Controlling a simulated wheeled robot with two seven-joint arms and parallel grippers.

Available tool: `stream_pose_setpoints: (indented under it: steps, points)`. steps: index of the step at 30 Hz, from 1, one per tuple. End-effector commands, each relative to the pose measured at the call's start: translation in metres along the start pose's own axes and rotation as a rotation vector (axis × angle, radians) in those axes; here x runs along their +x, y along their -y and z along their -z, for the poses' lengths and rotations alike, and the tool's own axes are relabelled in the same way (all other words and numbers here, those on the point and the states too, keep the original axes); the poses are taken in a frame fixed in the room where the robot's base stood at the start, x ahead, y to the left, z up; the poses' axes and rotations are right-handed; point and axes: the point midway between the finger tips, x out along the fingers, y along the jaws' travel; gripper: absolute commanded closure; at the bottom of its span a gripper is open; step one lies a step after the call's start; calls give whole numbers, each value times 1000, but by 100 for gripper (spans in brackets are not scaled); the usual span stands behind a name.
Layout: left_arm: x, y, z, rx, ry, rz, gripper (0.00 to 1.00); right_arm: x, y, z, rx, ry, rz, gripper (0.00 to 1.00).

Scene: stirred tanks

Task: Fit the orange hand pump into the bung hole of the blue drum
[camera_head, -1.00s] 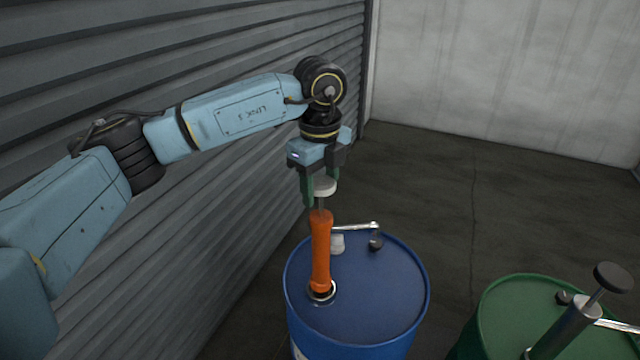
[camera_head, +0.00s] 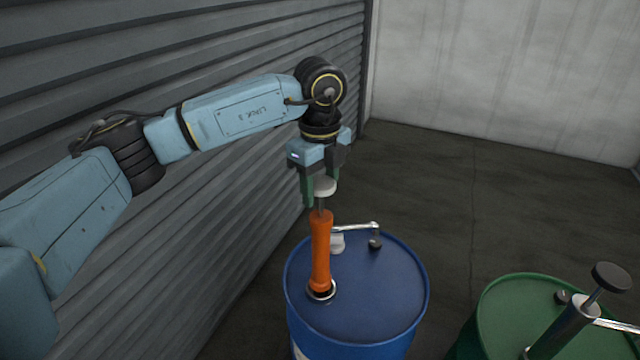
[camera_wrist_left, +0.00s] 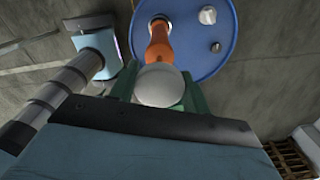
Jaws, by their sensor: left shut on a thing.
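The orange hand pump (camera_head: 320,252) stands nearly upright on the blue drum (camera_head: 372,292), its lower end at the metal-ringed bung hole (camera_head: 322,291). Whether the end is inside the ring or just over it is hard to tell. My left gripper (camera_head: 317,186) is above the drum, shut on the pump's pale round knob at the top of its rod. In the left wrist view the knob sits between the green fingers (camera_wrist_left: 160,90), with the orange body (camera_wrist_left: 160,42) beyond it over the drum. My right gripper does not show.
A green drum (camera_head: 510,305) with a grey hand pump (camera_head: 565,328) stands to the right. A ribbed metal wall (camera_head: 230,50) runs close on the left.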

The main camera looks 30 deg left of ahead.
Motion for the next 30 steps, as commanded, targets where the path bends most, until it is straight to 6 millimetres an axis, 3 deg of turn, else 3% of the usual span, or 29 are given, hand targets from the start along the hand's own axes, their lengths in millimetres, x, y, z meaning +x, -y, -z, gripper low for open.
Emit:
stream_pose_setpoints:
  steps: [11, 30]
  points:
    - [-1, 0, 0, 1, -1, 4, 71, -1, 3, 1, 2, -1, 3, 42]
    - [13, 0, 0, 1, -1, 3, 71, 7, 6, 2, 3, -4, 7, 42]
